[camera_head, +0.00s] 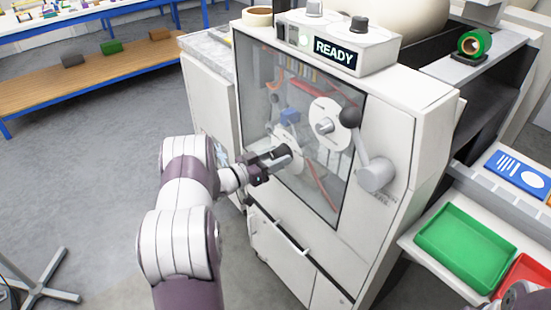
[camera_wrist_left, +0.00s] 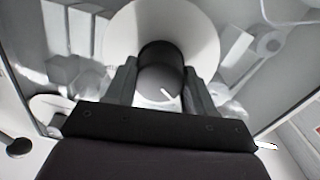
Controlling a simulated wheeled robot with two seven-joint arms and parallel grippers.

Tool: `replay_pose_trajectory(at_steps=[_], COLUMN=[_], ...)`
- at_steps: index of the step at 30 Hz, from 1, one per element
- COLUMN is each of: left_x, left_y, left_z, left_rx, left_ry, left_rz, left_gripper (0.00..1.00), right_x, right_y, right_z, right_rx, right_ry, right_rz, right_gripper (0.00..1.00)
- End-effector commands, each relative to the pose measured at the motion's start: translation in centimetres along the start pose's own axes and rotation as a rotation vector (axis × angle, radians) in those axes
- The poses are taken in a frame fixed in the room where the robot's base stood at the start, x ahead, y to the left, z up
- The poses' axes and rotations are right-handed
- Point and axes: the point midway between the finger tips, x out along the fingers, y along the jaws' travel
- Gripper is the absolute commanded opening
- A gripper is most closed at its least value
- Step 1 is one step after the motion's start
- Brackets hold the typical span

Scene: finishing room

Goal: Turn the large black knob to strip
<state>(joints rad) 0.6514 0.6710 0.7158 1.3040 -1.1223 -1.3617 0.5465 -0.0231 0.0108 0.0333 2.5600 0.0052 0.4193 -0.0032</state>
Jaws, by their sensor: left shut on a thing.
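The large black knob (camera_wrist_left: 158,84) is a dark cylinder with a lighter face and a short white pointer line. The line slants toward the lower right in the wrist view. The knob stands in front of a pale round disc (camera_wrist_left: 205,35) on the machine's front. My left gripper (camera_head: 278,157) reaches the machine's front panel from the left. Its two fingers close on the sides of the knob, one on each side. The gripper largely hides the knob in the head view. No label for strip is readable.
The white machine (camera_head: 405,120) has a clear front window, a lever with a black ball (camera_head: 350,117) right of my gripper, and a READY display (camera_head: 335,53) on top. A green tray (camera_head: 465,248) lies at right.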

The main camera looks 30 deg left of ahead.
Motion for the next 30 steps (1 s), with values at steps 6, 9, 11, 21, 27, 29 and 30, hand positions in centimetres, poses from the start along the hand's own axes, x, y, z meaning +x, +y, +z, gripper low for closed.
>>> replay_pose_trajectory(at_steps=[6, 9, 11, 21, 27, 29, 30], left_x=[0.0, 0.0, 0.0, 0.0, 0.0, 0.0, 0.0], left_y=[0.0, 0.0, 0.0, 0.0, 0.0, 0.1, 0.1], left_z=[0.3, 0.4, 0.4, 0.4, 0.5, 0.6, 0.6], left_rx=[0.139, 0.229, 0.286, 0.611, 0.802, 0.857, 0.896], left_ry=[-0.004, -0.007, -0.009, -0.019, -0.027, -0.029, -0.029], left_rz=[0.000, -0.001, -0.001, -0.004, -0.005, -0.005, -0.005], left_gripper=[0.23, 0.23, 0.23, 0.23, 0.23, 0.23, 0.23], right_x=[1.5, 2.3, 2.8, 6.0, 8.1, 8.8, 9.3], right_y=[0.0, 0.0, 0.0, 0.0, 0.0, 0.0, 0.0], right_z=[0.2, 0.3, 0.3, 0.7, 1.0, 1.1, 1.1], right_rx=[0.000, 0.000, 0.000, 0.000, 0.000, 0.000, 0.000], right_ry=[0.000, 0.000, 0.000, 0.000, 0.000, 0.000, 0.000], right_rz=[0.000, 0.000, 0.000, 0.000, 0.000, 0.000, 0.000], right_gripper=[0.92, 0.92, 0.92, 0.92, 0.92, 0.92, 0.92])
